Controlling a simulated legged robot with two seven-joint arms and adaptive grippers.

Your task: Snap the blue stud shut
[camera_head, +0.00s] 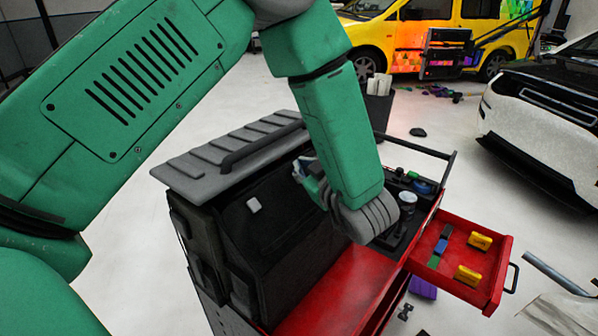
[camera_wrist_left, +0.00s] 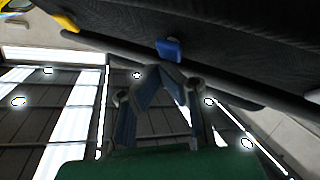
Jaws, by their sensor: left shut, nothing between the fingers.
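The blue stud (camera_wrist_left: 168,48) shows in the left wrist view as a small blue tab on a dark, textured surface. My left gripper (camera_wrist_left: 163,70) is shut and empty, its fingertips together just below the stud in that picture. I cannot tell whether they touch it. In the head view the left gripper (camera_head: 307,178) is partly hidden behind my green forearm and wrist, beside the black bag (camera_head: 285,215). The blue stud cannot be made out there. A pale square stud (camera_head: 253,205) shows on the bag. My right gripper is in neither view.
The bag, with a grey ribbed lid (camera_head: 225,155), stands on a red cart (camera_head: 340,290). An open red drawer (camera_head: 495,285) juts out at the right with yellow and blue pieces. A yellow tab (camera_wrist_left: 65,22) shows in the wrist view. Cars stand behind.

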